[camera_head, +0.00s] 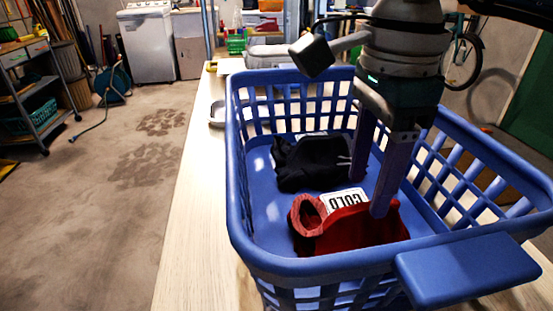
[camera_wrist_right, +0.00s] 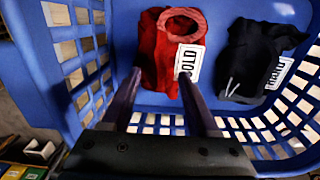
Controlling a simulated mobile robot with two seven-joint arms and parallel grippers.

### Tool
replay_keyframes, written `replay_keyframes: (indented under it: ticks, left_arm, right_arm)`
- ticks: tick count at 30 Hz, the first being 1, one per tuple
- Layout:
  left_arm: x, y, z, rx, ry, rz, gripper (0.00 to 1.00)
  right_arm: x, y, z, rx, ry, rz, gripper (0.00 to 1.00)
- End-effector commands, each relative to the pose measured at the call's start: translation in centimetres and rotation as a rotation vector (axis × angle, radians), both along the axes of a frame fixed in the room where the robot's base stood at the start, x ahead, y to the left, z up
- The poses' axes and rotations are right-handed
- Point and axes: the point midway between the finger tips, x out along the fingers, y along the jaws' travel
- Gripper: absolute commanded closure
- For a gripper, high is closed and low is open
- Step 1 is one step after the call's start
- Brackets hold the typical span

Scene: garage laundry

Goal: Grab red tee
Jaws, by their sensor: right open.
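The red tee (camera_head: 370,230) lies crumpled on the floor of the blue basket (camera_head: 262,266), near its front side, with a white "GOLD" label patch facing up. In the right wrist view the red tee (camera_wrist_right: 160,62) lies just beyond my fingertips. My right gripper (camera_head: 368,196) reaches down into the basket from above, its two fingers apart. I cannot tell whether the fingertip touches the cloth. My left gripper is not in view.
The black garment, also with a white label, lies behind the red tee in the basket. The basket's slatted walls surround my right gripper. It stands on a pale wooden table (camera_head: 197,225). Open concrete floor (camera_head: 95,230) lies to the left.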

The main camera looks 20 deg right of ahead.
Motion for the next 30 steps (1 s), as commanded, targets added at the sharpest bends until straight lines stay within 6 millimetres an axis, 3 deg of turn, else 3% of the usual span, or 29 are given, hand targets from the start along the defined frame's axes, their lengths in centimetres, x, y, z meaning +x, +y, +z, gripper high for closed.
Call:
replay_keyframes:
  ticks: [6,14,30]
  left_arm:
    - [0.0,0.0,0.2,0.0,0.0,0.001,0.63]
    - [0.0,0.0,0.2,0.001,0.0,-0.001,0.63]
    - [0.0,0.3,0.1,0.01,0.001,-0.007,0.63]
  right_arm:
    - [0.1,0.1,-3.0,0.001,0.002,0.001,0.4]
    - [0.1,0.1,-3.3,0.002,0.0,0.002,0.4]
    - [0.1,0.1,-3.3,0.002,0.0,0.001,1.0]
